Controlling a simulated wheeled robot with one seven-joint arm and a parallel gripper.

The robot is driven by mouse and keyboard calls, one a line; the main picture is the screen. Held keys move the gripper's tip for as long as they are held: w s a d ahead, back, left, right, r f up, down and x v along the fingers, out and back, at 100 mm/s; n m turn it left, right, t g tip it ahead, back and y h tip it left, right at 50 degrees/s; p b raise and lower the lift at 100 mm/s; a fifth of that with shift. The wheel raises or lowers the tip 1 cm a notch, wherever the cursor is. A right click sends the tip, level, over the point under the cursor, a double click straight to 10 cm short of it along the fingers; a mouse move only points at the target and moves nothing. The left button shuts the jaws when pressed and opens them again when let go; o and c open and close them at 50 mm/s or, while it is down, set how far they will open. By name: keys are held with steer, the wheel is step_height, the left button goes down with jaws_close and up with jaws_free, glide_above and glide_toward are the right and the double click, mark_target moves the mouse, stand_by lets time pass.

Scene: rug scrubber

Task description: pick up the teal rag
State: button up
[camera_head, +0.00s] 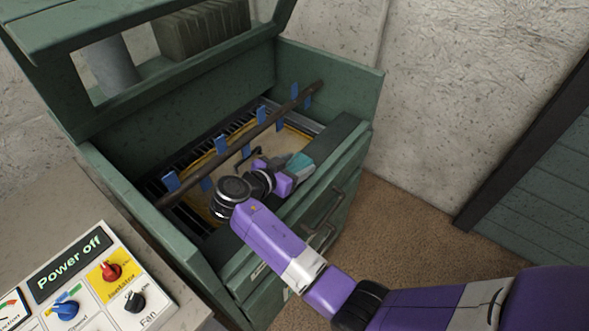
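The teal rag (299,161) is a small teal patch inside the green cabinet's open bay, near its front right. My purple arm reaches over the cabinet front into the bay. My gripper (300,171) is at the rag, and the rag shows right at its grey end. I cannot tell whether the fingers touch the rag or close on it. Part of the rag is hidden by the gripper.
The green cabinet (329,85) has raised walls around the bay. A dark bar (232,151) with blue tabs crosses it just behind my arm. A control panel (95,283) reading "Power off" is at lower left. Brown carpet (400,225) is clear at right.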

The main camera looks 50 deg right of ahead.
steer(key=c, duration=0.8)
steer(key=shift+r, duration=0.15)
